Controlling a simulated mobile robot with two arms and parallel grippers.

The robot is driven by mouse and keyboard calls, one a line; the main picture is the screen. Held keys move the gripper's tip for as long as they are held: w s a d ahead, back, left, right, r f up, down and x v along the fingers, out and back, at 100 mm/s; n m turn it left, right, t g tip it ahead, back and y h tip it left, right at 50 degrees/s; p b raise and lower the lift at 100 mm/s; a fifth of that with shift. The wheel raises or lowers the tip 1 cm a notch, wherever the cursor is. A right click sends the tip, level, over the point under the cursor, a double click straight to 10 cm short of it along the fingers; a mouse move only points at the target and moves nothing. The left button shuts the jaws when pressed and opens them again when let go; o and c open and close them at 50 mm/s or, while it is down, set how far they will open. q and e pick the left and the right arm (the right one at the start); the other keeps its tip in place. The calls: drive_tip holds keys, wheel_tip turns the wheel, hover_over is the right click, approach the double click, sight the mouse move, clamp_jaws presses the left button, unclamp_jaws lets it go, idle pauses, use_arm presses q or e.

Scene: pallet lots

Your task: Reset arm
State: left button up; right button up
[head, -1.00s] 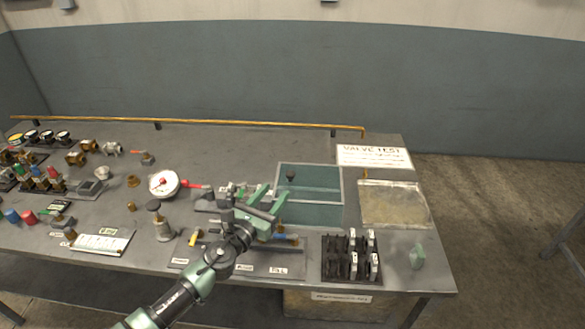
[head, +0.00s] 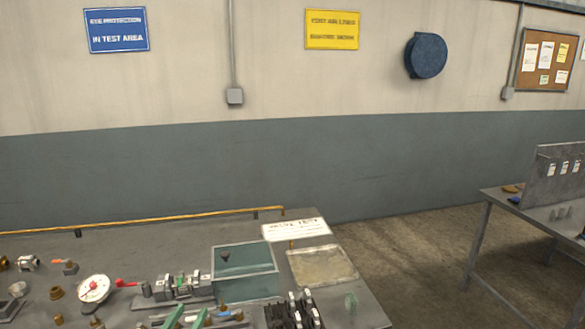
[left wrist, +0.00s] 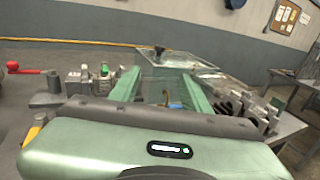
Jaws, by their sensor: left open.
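My left gripper (head: 186,318) shows only by its green fingers at the bottom edge of the head view. They are apart, with nothing seen held between them. In the left wrist view the two green fingers (left wrist: 153,85) point toward the clear water tank (left wrist: 190,60), over the bench. In the head view the tank (head: 245,285) stands beyond and to the right of the fingers. The rest of my left arm is below the head picture. My right gripper is in neither view.
The grey bench (head: 365,302) carries a valve fixture (head: 180,287), a gauge (head: 94,288), a black rack (head: 292,313), a shallow tray (head: 322,265) and a white sign (head: 296,229). A yellow pipe (head: 150,220) runs along its back. Another table (head: 490,205) stands at right, across open floor.

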use_arm(q)
drive_tip(key=s+a+f+n+g+y, duration=0.2)
drive_tip(key=s+f+n+g+y, duration=0.15)
drive_tip(key=s+n, duration=0.75)
drive_tip(key=s+a+f+n+g+y, duration=0.3)
drive_tip(key=s+n, duration=0.4)
drive_tip(key=n, duration=0.8)
drive_tip(key=s+d+f+n+g+h, duration=0.2)
drive_tip(key=s+d+n+g, duration=0.25)
drive_tip(key=s, duration=0.55)
drive_tip(key=s+d+f+n+g+h, duration=0.25)
drive_tip(key=s+d+n, duration=0.3)
drive_tip(key=s, duration=0.35)
wheel_tip(320, 180, down, 24)
drive_tip(key=s+f+g, duration=0.1)
drive_tip(key=g, duration=0.1)
drive_tip(key=s+a+f+g+b, duration=0.1)
drive_tip(key=s+a+f, duration=0.2)
drive_tip(key=s+f, duration=1.4)
drive_tip(key=shift+s+a+f+m+y, duration=0.15)
drive_tip(key=shift+s+f+m+y, duration=0.15)
drive_tip(key=shift+s+f+y, duration=0.1)
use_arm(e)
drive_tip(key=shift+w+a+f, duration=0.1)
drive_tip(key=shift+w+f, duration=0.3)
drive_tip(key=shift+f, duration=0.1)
